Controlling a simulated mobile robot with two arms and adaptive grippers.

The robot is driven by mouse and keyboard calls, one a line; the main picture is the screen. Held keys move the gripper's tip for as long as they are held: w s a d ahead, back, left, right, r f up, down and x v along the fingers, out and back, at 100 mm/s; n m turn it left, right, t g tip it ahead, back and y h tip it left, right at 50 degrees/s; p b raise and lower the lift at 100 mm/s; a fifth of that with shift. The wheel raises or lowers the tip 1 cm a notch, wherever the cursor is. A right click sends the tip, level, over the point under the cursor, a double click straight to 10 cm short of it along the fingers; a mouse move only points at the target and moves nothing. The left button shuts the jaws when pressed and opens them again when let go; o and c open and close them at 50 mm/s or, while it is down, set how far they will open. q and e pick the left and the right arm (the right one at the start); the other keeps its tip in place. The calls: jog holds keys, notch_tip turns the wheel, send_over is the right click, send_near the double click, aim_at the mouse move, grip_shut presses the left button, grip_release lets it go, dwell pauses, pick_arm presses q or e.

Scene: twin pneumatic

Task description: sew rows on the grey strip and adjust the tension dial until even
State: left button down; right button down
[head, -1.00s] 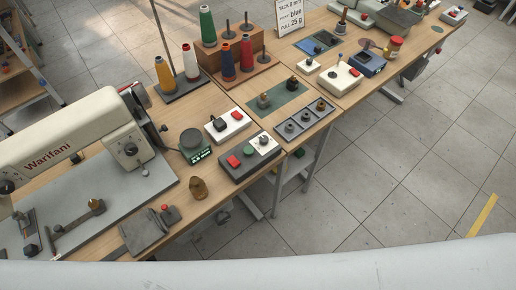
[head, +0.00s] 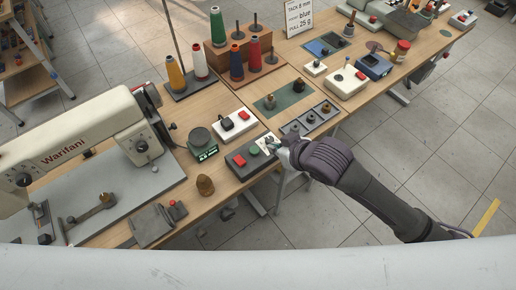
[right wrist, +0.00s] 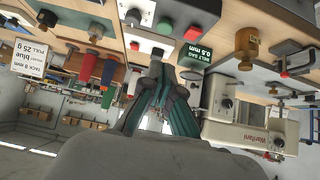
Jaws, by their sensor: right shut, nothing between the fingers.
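The cream sewing machine (head: 75,143) stands at the left. Its head has a round dial (head: 139,146) on the front face; it also shows upside down in the right wrist view (right wrist: 255,125). A grey folded piece (head: 152,226) lies at the table's front, with a red knob on it; I cannot tell if it is the grey strip. A dark control box (head: 243,162) has red and green buttons and a white knob plate. My right gripper (head: 274,143) is at that plate, its fingers shut and empty in the right wrist view (right wrist: 162,72). Contact is unclear. My left gripper is out of view.
Thread cones (head: 217,27) are at the back. A brass weight (head: 205,185) is near the front edge.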

jog(key=shift+s+a+r, duration=0.15)
jog(key=shift+s+r, duration=0.05)
jog(key=shift+r, duration=0.25)
jog(key=p, duration=0.1)
send_over(253, 150)
jog(key=s+d, duration=0.1)
jog(key=s, duration=0.1)
jog(key=f, duration=0.7)
jog(key=shift+d, duration=0.2)
notch_tip(253, 150, down, 3)
jog(key=shift+f+p, duration=0.15)
jog(key=shift+p, duration=0.4)
jog(key=shift+s+f, duration=0.1)
jog(key=shift+f, duration=0.25)
